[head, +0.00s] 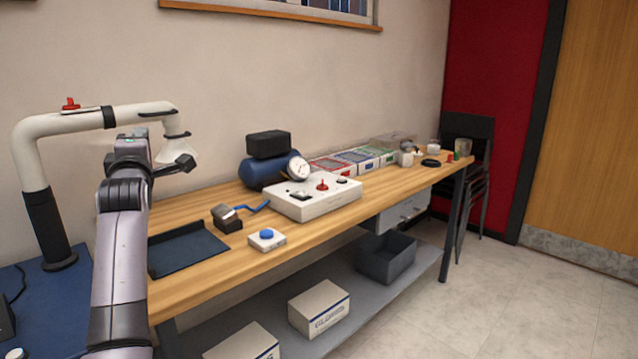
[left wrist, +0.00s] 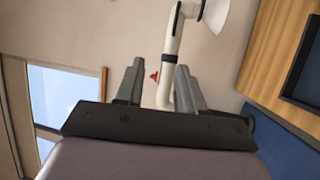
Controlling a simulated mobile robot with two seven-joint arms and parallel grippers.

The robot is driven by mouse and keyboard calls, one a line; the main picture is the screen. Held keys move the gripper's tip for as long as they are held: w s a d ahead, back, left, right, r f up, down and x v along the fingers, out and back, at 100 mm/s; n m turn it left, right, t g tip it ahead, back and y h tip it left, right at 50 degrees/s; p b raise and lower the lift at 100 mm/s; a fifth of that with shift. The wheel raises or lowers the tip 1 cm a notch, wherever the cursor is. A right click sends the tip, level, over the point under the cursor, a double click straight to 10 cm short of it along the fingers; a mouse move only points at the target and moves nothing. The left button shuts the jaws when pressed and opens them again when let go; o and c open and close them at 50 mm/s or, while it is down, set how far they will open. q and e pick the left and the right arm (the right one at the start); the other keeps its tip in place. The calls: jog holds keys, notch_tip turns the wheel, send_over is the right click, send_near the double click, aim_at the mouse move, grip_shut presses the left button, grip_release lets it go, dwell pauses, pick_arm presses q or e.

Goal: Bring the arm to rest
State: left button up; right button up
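My left arm comes in from the left in the head view, raised in front of the white fume extraction arm (head: 37,150). My left gripper (head: 178,165) is up above the left end of the bench, below the extraction hood (head: 174,148). In the left wrist view my left gripper (left wrist: 158,82) has its two fingers apart, with nothing held between them. The white pipe (left wrist: 172,60) and its red handle (left wrist: 154,76) show behind the fingers. I cannot tell the exact gap between gripper and hood. My right gripper is in neither view.
The wooden bench (head: 330,232) carries a dark tray (head: 185,250), a blue-button box (head: 267,239), a white control box (head: 314,199), and a blue tank (head: 262,172) with a gauge. Cartons and a grey bin (head: 386,258) sit on the lower shelf. The floor at right is clear.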

pick_arm(q)
jog(key=s+d+f+m+g+h+p, duration=0.1)
jog(key=s+f+m, duration=0.3)
jog(key=f, duration=0.6)
jog(key=s+d+f+m+g+h, duration=0.15)
jog(key=s+f+m, duration=0.35)
jog(key=f, duration=0.5)
jog(key=s+d+f+m+g+h+p, duration=0.15)
jog(key=s+f+m, duration=0.25)
jog(key=f, duration=0.7)
jog(key=s+d+f+m+g+h, duration=0.1)
jog(key=s+d+f+m, duration=0.2)
jog(key=s, duration=0.6)
jog(key=s+d+f+m+g+h, duration=0.2)
jog(key=s+d+f+m, duration=0.1)
jog(key=s+f, duration=0.5)
jog(key=s+d+f+m+g+h, duration=0.1)
jog(key=s+d+f+m+h, duration=0.1)
jog(key=s, duration=0.9)
notch_tip(320, 180, down, 3)
jog(key=d+m+p, duration=0.1)
jog(key=m, duration=0.1)
jog(key=shift+s+d+f+m, duration=0.2)
jog(key=shift+s+d+m, duration=0.05)
jog(key=shift+d+m, duration=0.1)
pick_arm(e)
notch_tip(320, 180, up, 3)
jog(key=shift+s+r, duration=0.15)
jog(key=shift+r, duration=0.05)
